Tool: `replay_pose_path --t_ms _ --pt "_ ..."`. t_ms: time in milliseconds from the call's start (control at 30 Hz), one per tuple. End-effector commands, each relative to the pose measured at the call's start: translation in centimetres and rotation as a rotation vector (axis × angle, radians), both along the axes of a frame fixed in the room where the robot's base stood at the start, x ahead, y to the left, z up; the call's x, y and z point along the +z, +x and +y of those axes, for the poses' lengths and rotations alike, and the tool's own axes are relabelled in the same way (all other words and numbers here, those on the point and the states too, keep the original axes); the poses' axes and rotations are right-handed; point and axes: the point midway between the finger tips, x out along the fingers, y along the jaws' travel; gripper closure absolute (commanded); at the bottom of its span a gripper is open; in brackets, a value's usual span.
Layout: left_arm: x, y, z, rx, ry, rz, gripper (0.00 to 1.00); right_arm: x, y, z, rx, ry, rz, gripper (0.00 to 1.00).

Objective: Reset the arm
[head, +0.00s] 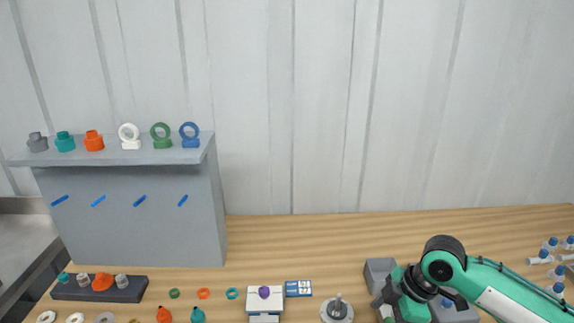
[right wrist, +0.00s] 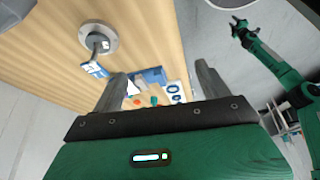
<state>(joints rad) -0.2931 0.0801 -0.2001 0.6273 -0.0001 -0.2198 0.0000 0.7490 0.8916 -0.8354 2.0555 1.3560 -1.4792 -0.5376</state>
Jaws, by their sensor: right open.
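My right arm (head: 480,280) is green and white and comes in from the right in the head view, reaching over the right part of the wooden table. Its gripper is mostly hidden there behind the wrist. In the right wrist view my right gripper (right wrist: 160,88) is open, its two grey fingers wide apart with nothing held between them. Beyond the fingers lie small blue, white and orange items on the table. A second green arm, my left, shows at the right of that view, with its dark gripper (right wrist: 240,27) too small to read. The left arm is out of the head view.
A grey shelf (head: 140,215) at the left carries several coloured fittings. A dark rack (head: 100,290), a round metal stand (head: 337,308) and a grey block (head: 378,270) stand on the table (head: 300,245). Small blue-capped bottles (head: 558,273) are at the far right. The back middle is clear.

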Motion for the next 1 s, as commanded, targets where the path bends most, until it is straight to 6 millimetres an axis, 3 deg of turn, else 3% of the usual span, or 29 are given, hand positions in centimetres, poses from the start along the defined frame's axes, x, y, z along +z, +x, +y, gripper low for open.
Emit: replay_pose_path --t_ms 167,567,800,1000 --pt "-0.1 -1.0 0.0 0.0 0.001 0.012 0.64 -1.3 -0.8 1.3 -0.009 0.009 -0.005 0.23" --pt "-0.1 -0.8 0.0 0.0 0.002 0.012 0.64 -4.6 -3.2 4.7 -0.084 0.045 -0.029 0.23" --pt "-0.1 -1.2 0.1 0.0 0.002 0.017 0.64 -7.5 -6.1 7.2 -0.247 0.097 -0.043 0.23" --pt "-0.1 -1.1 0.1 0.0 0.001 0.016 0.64 -9.5 -8.7 7.6 -0.457 0.129 -0.041 0.23"
